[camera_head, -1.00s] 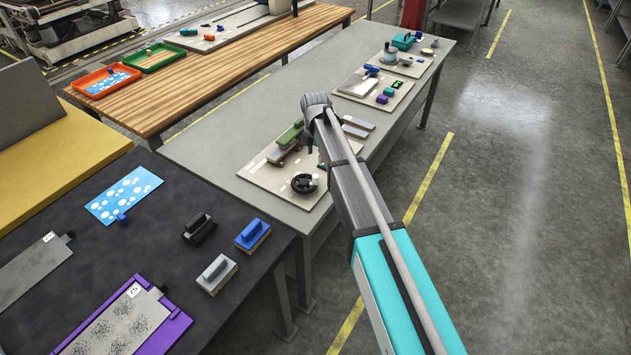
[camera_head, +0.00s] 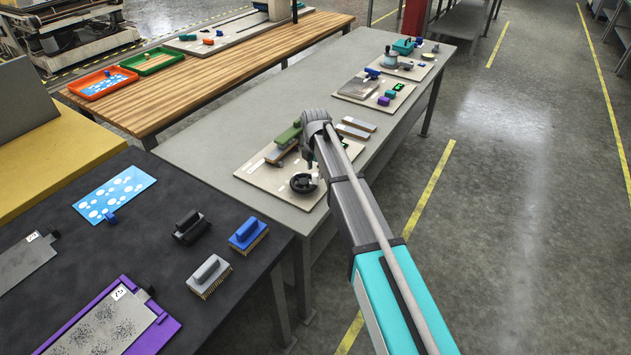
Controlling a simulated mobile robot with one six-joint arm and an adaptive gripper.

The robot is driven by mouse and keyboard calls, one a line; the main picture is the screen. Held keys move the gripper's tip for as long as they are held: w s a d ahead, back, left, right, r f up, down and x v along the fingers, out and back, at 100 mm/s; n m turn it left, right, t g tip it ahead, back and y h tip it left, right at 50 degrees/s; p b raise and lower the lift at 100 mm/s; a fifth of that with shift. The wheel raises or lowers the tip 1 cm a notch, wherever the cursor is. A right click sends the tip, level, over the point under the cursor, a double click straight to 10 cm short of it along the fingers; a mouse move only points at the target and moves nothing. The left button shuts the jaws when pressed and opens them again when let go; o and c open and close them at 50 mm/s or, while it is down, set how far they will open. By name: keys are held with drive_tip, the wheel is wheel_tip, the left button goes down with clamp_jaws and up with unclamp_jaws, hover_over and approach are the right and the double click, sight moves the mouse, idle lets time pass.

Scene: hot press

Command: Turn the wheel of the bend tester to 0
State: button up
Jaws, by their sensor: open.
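The bend tester (camera_head: 262,172) is a beige board on the near part of the grey table, with a green-handled part (camera_head: 287,136) on it. Its black wheel (camera_head: 303,183) lies at the board's front right corner. My arm reaches in from the lower right, and its wrist end is above the right part of the board. My gripper (camera_head: 310,160) points down just behind the wheel in the picture, mostly hidden by my wrist. Its fingers are small and dark here, and I cannot tell whether they touch the wheel. The wheel's setting is too small to read.
Other boards with small devices (camera_head: 375,88) stand farther along the grey table (camera_head: 215,130). A dark table with brushes (camera_head: 209,276) is in front. Open floor lies to the right.

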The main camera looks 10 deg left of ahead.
drive_tip(key=shift+f+b, duration=1.1)
drive_tip(key=shift+f, duration=0.25)
clamp_jaws()
